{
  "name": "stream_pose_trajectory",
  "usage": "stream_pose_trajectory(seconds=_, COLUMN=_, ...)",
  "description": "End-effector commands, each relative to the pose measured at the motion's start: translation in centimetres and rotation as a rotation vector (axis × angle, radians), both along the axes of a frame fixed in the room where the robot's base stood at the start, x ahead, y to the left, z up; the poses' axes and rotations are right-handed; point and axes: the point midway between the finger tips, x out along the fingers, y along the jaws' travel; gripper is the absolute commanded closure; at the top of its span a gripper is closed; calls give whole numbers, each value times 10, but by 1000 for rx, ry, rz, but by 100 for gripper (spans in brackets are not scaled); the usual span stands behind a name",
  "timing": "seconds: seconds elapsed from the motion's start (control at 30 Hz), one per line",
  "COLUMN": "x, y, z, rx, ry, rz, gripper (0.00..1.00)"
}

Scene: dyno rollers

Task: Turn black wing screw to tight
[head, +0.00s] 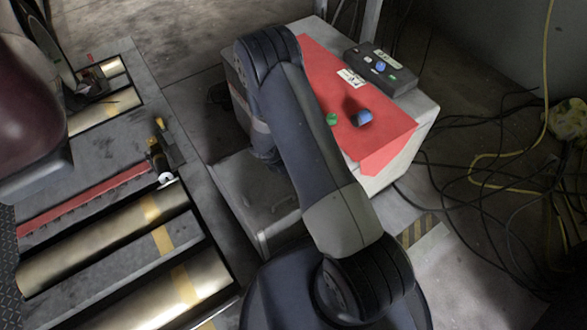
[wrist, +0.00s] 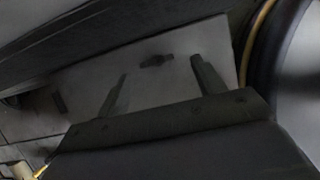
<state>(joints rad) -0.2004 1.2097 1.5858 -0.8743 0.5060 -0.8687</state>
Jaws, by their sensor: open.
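In the wrist view a small dark piece with two stubby wings, which looks like the black wing screw (wrist: 157,61), sits on a pale grey surface (wrist: 150,85). My gripper (wrist: 160,67) is open, with one dark finger to the left and one to the right of the screw. The screw shows in the gap near the fingertips, and nothing is held. I cannot tell how far the fingertips are from the surface. In the head view my own arm covers the middle, and neither the gripper nor the screw can be made out there.
A white cabinet (head: 400,150) carries a red sheet (head: 375,142), a blue knob (head: 362,117), a green button (head: 332,119) and a black control box (head: 381,72). Metal rollers (head: 105,240) lie at left. Loose cables (head: 510,185) cover the floor at right.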

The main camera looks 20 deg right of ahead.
Motion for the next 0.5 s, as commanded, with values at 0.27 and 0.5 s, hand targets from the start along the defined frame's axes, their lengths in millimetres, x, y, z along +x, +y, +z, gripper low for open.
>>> stream_pose_trajectory(seconds=0.27, x=-8, y=19, z=56, rx=0, ry=-1, rz=-2, gripper=35)
stream_pose_trajectory(seconds=0.5, x=-12, y=27, z=74, rx=0, ry=1, rz=-2, gripper=35)
